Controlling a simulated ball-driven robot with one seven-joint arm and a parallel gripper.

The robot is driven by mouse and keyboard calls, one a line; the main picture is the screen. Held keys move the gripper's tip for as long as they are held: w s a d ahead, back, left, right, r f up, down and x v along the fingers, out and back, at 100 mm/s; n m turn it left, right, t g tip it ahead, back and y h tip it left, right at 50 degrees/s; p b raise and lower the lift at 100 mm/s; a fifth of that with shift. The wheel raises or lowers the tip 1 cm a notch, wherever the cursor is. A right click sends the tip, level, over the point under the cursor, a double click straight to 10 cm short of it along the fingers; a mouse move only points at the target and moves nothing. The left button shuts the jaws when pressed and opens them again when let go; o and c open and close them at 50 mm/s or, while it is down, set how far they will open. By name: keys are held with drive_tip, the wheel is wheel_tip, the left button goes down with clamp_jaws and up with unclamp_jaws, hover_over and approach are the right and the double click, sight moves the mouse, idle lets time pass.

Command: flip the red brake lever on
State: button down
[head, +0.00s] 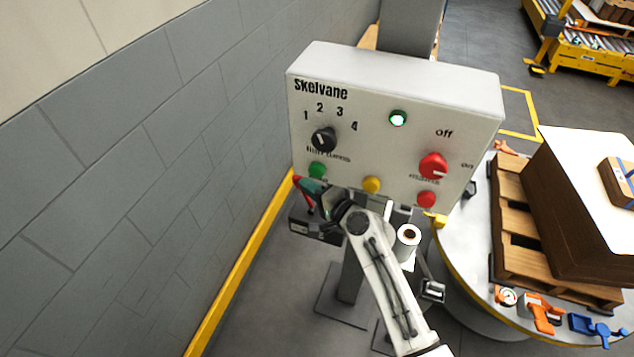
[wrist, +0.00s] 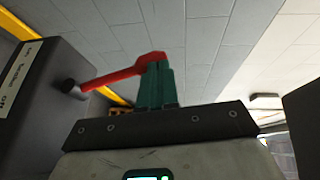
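The red brake lever (wrist: 110,77) is a red bar on a dark round hub at the side of a dark box (wrist: 45,85). The box carries a pale label with the word OFF. My gripper (wrist: 157,70) has teal fingers side by side with no clear gap. Its fingertips are at the lever's free end and seem to touch it. In the head view my gripper (head: 312,188) is at the lower left of the control panel, with a bit of the red lever (head: 298,182) beside it. The dark box (head: 314,230) shows just below. My wrist hides part of this area.
The white Skelvane panel (head: 360,90) has a black dial, a lit green lamp, a red knob and several buttons. A grey block wall (head: 150,150) stands at left. A round table (head: 465,255) with a wooden pallet (head: 508,205) and boxes is at right.

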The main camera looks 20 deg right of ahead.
drive_tip(key=shift+w+a, duration=0.45)
drive_tip(key=shift+a, duration=0.15)
drive_tip(key=shift+a+r, duration=0.15)
